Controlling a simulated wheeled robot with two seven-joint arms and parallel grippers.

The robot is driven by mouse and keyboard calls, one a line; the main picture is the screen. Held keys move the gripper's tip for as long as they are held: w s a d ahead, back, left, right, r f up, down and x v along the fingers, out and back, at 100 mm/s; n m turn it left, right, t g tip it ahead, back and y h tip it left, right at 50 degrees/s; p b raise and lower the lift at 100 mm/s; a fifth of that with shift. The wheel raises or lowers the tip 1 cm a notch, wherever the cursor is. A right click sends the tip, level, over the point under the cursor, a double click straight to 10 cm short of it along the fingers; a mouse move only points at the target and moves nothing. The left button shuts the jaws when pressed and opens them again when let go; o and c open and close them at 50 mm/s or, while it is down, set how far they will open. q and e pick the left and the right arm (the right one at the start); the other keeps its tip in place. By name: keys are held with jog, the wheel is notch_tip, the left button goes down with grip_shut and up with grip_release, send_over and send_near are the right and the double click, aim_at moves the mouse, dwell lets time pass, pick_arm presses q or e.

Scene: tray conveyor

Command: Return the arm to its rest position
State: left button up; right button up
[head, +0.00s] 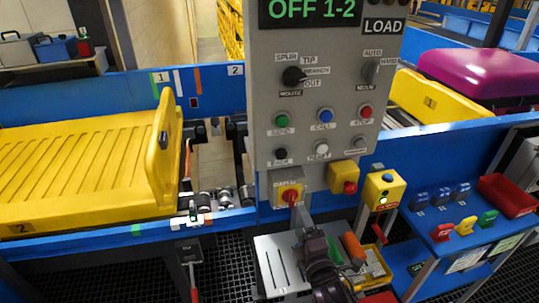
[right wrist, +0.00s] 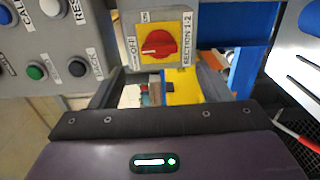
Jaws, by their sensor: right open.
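My right gripper (head: 304,222) reaches up from the bottom centre of the head view to just below the red rotary switch (head: 290,195) on the grey control panel. In the right wrist view the gripper (right wrist: 163,85) is open, with its fingers apart and nothing seen between them but background. The red switch (right wrist: 160,43) on its yellow plate is ahead of the fingers, and no contact shows. Its plate is marked SECTION 1-2. My left gripper is not in view.
The grey panel (head: 262,130) shows OFF 1-2 above. A yellow tray (head: 75,170) lies on the left conveyor. A purple suitcase (head: 475,72) rests on a yellow tray (head: 432,103) at right. A yellow button box (head: 383,190) and a blue shelf (head: 428,228) with coloured items stand right of my arm.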

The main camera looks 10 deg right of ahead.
jog(key=s+d+f+m+g, duration=0.1)
jog(key=s+f+m+g, duration=0.1)
jog(key=s+m+g, duration=0.75)
jog(key=s+d+f+m+g, duration=0.15)
jog(key=s+m+g, duration=0.45)
jog(key=s, duration=0.6)
jog(key=s+f+x, duration=0.1)
jog(key=s+x, duration=0.2)
jog(key=x, duration=1.1)
jog(key=s+d+x, duration=0.1)
jog(key=s+x, duration=0.2)
jog(key=x, duration=1.2)
jog(key=s+d+f+g, duration=0.1)
jog(key=s+d+f, duration=0.2)
jog(key=s+f, duration=1.7)
jog(key=shift+s+f+m+h+b, duration=0.3)
jog(key=shift+s+m+b, duration=0.05)
jog(key=shift+s, duration=0.2)
